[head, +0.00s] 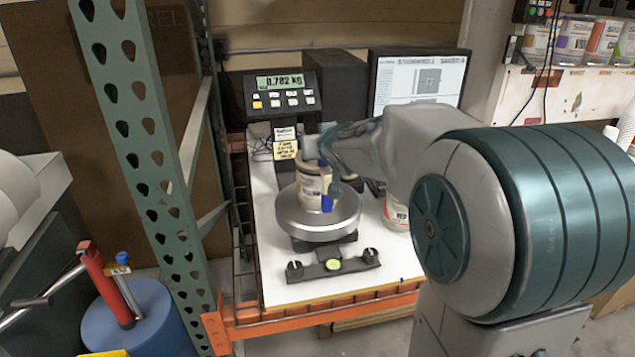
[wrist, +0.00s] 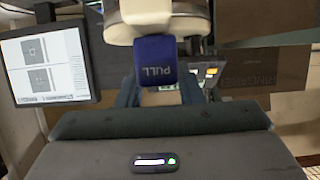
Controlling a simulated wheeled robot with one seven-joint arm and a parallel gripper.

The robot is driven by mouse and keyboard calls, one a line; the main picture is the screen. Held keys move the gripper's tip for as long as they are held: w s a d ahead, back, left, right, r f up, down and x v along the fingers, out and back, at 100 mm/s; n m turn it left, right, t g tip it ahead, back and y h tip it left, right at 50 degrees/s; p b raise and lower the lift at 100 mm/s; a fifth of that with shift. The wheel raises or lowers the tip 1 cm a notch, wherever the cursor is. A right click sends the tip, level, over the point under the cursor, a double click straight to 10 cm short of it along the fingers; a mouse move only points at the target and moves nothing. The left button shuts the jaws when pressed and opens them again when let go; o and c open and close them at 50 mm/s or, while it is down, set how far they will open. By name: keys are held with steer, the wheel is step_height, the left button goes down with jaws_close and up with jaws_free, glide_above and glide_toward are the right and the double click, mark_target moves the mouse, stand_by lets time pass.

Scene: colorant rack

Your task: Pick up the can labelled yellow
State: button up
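A pale can (head: 309,188) with a blue pull handle stands upright on the round scale plate (head: 318,226) in the head view. Its label is too small to read surely. My gripper (head: 331,172) is at the can's right side, by the handle. In the wrist view the blue handle (wrist: 156,63), marked PULL, sits between the two fingers of my gripper (wrist: 160,92), with the can (wrist: 148,14) behind it. I cannot tell whether the fingers press on the handle. The scale display (head: 280,82) reads 0.702 kg.
Another can (head: 396,214) with a red-lettered label stands on the white bench right of the scale, partly behind my arm. A monitor (head: 420,78) stands at the back. Several cans (head: 570,38) sit on a shelf at upper right. A green perforated post (head: 135,120) rises at left.

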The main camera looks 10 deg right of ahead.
steer(key=shift+w, duration=0.1)
jaws_close()
stand_by(1.3)
steer(key=shift+r, duration=0.1)
